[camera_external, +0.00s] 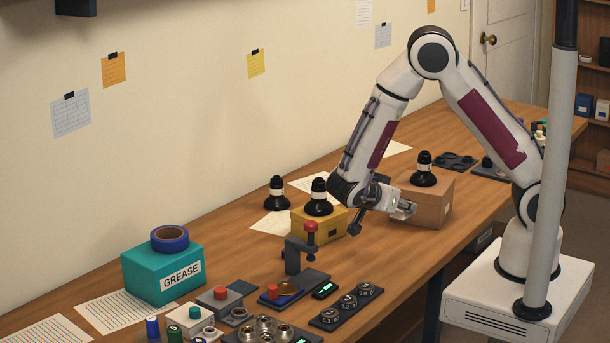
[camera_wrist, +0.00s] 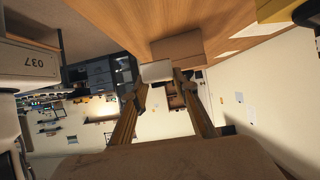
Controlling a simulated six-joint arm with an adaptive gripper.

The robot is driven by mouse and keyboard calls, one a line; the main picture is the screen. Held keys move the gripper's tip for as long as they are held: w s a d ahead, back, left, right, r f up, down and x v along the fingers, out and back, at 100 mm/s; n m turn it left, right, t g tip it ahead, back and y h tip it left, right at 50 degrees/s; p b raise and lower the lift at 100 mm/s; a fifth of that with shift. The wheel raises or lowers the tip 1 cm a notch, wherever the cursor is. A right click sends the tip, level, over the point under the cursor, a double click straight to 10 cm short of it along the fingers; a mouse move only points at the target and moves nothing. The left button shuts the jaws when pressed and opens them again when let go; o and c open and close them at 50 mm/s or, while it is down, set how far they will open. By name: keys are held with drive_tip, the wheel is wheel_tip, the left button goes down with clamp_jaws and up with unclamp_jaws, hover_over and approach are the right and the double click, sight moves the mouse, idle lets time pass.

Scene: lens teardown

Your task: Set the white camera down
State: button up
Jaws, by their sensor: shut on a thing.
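My gripper (camera_external: 384,203) is shut on the white camera (camera_external: 404,209), a small pale block at its fingertips. In the external view the camera is in front of the brown box (camera_external: 436,212); the gap to the table below is hard to judge. In the wrist view the two fingers of my gripper (camera_wrist: 158,82) reach forward with the white camera (camera_wrist: 156,71) between their tips. The brown box also shows just beyond it in the wrist view (camera_wrist: 178,48). The camera's details are too small to tell.
A black lens-like part (camera_external: 425,172) stands on the brown box. A yellow box (camera_external: 327,226) with another black part stands to the left. A red-knobbed press (camera_external: 300,256) and dark trays (camera_external: 346,306) are nearer. Bare wooden table (camera_external: 400,252) lies in front of the brown box.

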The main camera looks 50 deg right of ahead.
drive_tip(key=shift+r, duration=2.55)
drive_tip(key=w+d+r+n+t+y, duration=0.1)
drive_tip(key=w+d+n+t, duration=0.25)
drive_tip(key=w, duration=0.95)
drive_tip(key=w+d+n+t+y, duration=0.25)
drive_tip(key=w+d, duration=0.25)
drive_tip(key=w, duration=0.8)
drive_tip(key=w+d+r+n+t+y, duration=0.1)
drive_tip(key=w+d+n+t, duration=0.25)
drive_tip(key=w, duration=0.95)
drive_tip(key=shift+w+d+f+n+t+y, duration=0.95)
drive_tip(key=shift+w+d+n+y, duration=0.8)
drive_tip(key=shift+d, duration=3.65)
drive_tip(key=shift+f, duration=2.5)
drive_tip(key=shift+f, duration=3.1)
drive_tip(key=shift+f, duration=0.1)
drive_tip(key=shift+f, duration=1.8)
